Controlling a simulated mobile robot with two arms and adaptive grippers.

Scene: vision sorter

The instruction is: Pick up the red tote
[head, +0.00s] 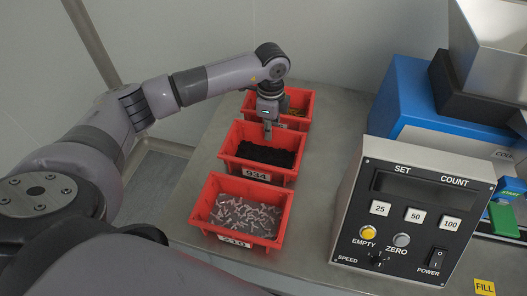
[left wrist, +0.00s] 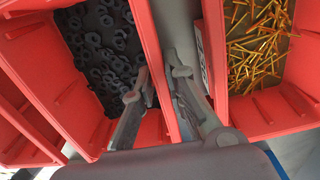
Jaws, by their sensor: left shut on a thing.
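Three red totes stand in a row on the grey table. The middle red tote (head: 232,163) holds black parts and has a number label on its near side. My left gripper (head: 267,134) is at its far wall. In the left wrist view, the fingers (left wrist: 164,78) straddle that wall of the black-parts tote (left wrist: 52,88), one finger inside and one in the gap towards the neighbouring tote. The gripper is shut on the wall. The tote sits level in the row; I cannot tell whether it is clear of the table. My right gripper is not in view.
The near red tote (head: 200,207) holds silvery screws. The far red tote (head: 309,104) holds yellow-gold pins, also seen in the left wrist view (left wrist: 252,118). A counter box (head: 395,235) with buttons and a blue machine (head: 405,95) stand at the right.

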